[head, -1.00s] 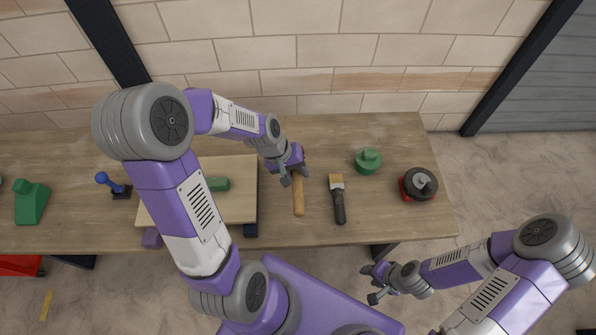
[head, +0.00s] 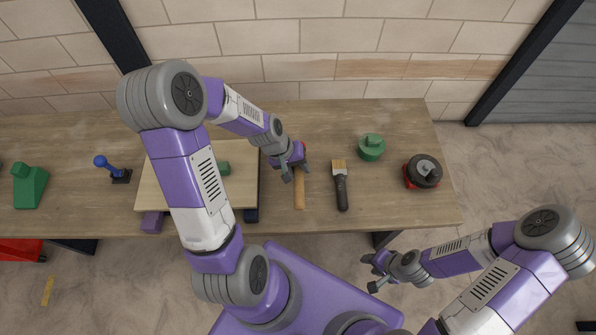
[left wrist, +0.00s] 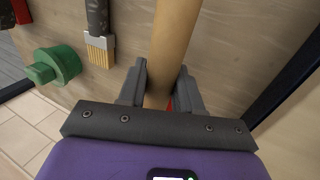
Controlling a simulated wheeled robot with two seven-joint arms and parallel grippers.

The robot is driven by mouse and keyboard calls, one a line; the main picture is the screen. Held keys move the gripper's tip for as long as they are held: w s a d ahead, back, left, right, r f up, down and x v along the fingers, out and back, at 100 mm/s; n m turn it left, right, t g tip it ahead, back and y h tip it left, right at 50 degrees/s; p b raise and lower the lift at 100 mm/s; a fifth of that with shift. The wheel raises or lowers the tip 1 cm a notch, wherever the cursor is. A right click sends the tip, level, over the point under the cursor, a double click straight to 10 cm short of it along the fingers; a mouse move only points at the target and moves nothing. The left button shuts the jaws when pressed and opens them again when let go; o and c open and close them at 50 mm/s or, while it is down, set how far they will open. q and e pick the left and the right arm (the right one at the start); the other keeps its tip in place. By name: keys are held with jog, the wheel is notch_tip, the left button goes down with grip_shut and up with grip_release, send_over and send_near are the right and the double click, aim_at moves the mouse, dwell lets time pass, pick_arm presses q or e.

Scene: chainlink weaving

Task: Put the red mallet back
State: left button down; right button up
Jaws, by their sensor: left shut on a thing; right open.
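The red mallet shows mostly as its tan wooden handle (head: 299,192), lying on or just over the wooden table (head: 400,215). A bit of its red head shows beside my left gripper (head: 294,170) in the head view. In the left wrist view the handle (left wrist: 172,45) passes between the two fingers of the left gripper (left wrist: 165,85), which are shut on it, and red shows behind them. Most of the head is hidden by the gripper. My right gripper (head: 370,273) is open and empty, in front of the table, over the floor.
Right of the mallet lie a brush (head: 340,185), a green round knobbed piece (head: 371,148) and a red and black round tool (head: 424,171). To the left are a light board (head: 150,190), a blue-handled piece (head: 112,168) and a green block (head: 29,187). A brick wall stands behind.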

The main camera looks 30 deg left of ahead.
pick_arm(q)
notch_tip(320, 180, down, 3)
jog(key=shift+r, duration=0.25)
jog(key=c, duration=0.8)
grip_release()
jog(key=p+v, duration=0.1)
jog(key=v, duration=0.6)
jog(key=shift+s+a, duration=0.1)
jog(key=shift+a, duration=0.1)
